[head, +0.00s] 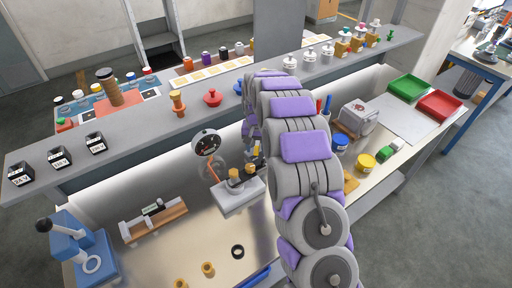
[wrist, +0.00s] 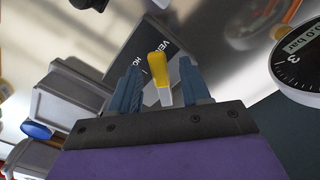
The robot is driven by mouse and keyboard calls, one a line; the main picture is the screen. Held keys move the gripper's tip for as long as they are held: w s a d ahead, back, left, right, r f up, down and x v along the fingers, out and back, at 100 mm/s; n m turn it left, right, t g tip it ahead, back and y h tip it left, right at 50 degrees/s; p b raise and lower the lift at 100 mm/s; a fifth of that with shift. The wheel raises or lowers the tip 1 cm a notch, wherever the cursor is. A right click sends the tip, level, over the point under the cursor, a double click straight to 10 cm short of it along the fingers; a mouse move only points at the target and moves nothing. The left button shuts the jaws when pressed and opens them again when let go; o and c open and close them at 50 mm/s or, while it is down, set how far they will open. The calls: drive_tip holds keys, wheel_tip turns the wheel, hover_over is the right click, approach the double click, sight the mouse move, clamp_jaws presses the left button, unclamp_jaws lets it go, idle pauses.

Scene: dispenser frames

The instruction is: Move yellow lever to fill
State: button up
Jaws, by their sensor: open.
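The yellow lever (wrist: 158,62) shows in the wrist view, with a yellow top and a pale lower part. It stands in front of a dark plate (wrist: 145,45) with white lettering, partly readable as "VEN" and "HO"; I cannot read a fill mark. My gripper (wrist: 159,72) is open, with one blue-grey finger on each side of the lever. I see gaps between the fingers and the lever. In the head view my gripper (head: 252,138) is by the fixture, and my arm hides much of that spot.
A round pressure gauge (head: 206,142) stands left of my gripper; it also shows in the wrist view (wrist: 302,62). A grey block (head: 238,194) with a brass-coloured cylinder sits below my gripper. A blue press (head: 80,250) stands at the left. The grey shelf (head: 140,148) runs behind.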

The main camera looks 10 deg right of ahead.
clamp_jaws()
idle(0.5)
